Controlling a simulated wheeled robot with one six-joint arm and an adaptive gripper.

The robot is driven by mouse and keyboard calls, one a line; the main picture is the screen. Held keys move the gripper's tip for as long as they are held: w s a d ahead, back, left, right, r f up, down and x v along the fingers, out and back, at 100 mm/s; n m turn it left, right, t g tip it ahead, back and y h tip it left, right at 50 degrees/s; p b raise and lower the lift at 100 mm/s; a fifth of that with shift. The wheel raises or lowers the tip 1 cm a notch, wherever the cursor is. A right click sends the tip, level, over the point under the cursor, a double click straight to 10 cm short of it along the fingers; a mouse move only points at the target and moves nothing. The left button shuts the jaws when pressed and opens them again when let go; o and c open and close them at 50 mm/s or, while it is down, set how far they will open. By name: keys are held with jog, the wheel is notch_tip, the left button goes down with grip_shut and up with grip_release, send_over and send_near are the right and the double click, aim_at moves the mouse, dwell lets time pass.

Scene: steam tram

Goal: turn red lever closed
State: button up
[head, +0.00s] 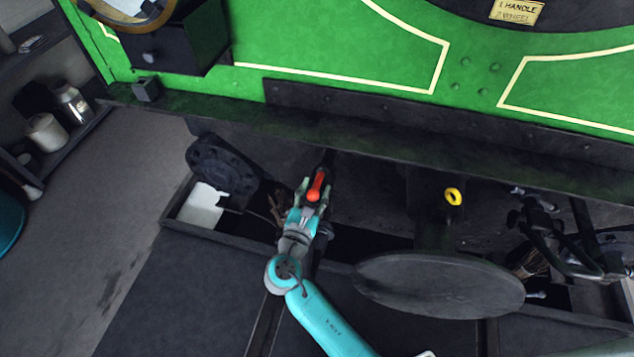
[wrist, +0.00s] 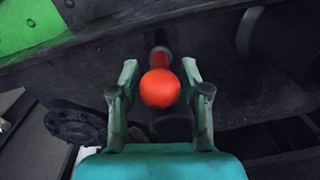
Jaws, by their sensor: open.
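The red lever (head: 316,186) sticks out from the dark underside of the tram, below the green body. In the wrist view its round red-orange knob (wrist: 160,88) faces me, with a short red shaft behind it. My gripper (head: 315,190) is open, with one finger on each side of the lever. In the wrist view my gripper (wrist: 160,85) shows gaps between both fingertips and the knob. The lever's pivot is hard to make out in the dark.
A round black buffer (head: 440,285) stands right of my arm, and another black disc (head: 215,165) is to the left. A yellow ring (head: 453,196) sits further right. A dark beam (head: 370,140) runs above the lever. Open floor (head: 120,190) lies at the left.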

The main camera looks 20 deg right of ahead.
jog(key=shift+x, duration=1.1)
grip_shut()
